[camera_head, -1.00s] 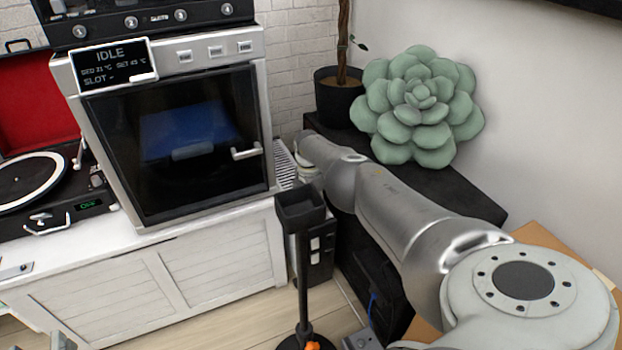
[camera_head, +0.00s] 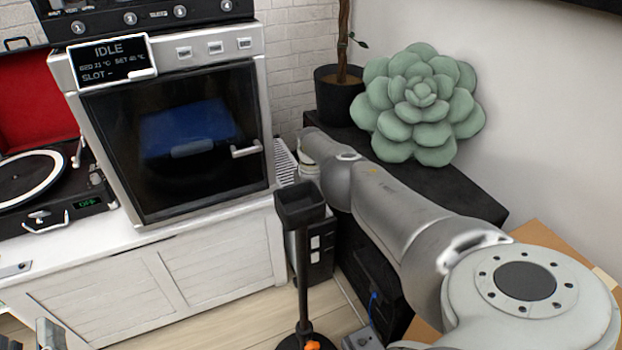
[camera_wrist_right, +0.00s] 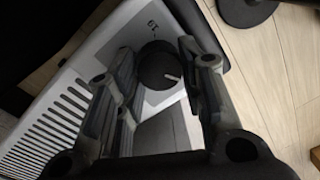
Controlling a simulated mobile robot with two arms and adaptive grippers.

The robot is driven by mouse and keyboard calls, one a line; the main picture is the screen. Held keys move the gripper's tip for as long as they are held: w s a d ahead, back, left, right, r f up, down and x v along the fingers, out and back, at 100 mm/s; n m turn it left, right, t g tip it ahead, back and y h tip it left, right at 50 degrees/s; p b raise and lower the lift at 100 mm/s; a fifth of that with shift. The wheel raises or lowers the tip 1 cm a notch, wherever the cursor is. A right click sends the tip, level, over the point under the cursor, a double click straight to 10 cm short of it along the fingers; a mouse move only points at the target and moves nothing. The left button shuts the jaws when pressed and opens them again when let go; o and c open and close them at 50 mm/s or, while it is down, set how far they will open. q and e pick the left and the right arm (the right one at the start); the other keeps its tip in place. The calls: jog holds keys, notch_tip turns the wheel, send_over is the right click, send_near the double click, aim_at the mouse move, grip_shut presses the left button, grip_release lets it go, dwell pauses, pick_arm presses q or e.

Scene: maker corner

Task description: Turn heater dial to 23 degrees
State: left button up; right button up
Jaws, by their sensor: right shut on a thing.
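The heater (camera_wrist_right: 52,120) is a white body with a slotted grille and a grey panel; part of its grille also shows in the head view (camera_head: 285,165). Its round dark dial (camera_wrist_right: 157,66) has a white mark pointing to the right of the picture. A printed number beside it looks like an upside-down 19. My right gripper (camera_wrist_right: 166,78) has its fingers on either side of the dial and is shut on it. In the head view my right forearm hides that gripper and the dial. Grey tips at the bottom left edge look like my left gripper (camera_head: 48,335), mostly cut off.
A black stand (camera_head: 302,250) with a tray top rises close to my right arm. A printer-like cabinet (camera_head: 190,185) and a turntable (camera_head: 40,180) occupy the white sideboard (camera_head: 140,290). A potted plant (camera_head: 338,95) and green succulent cushion (camera_head: 420,105) sit beyond my arm.

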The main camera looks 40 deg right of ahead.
dwell(0.4)
jog(key=o, duration=1)
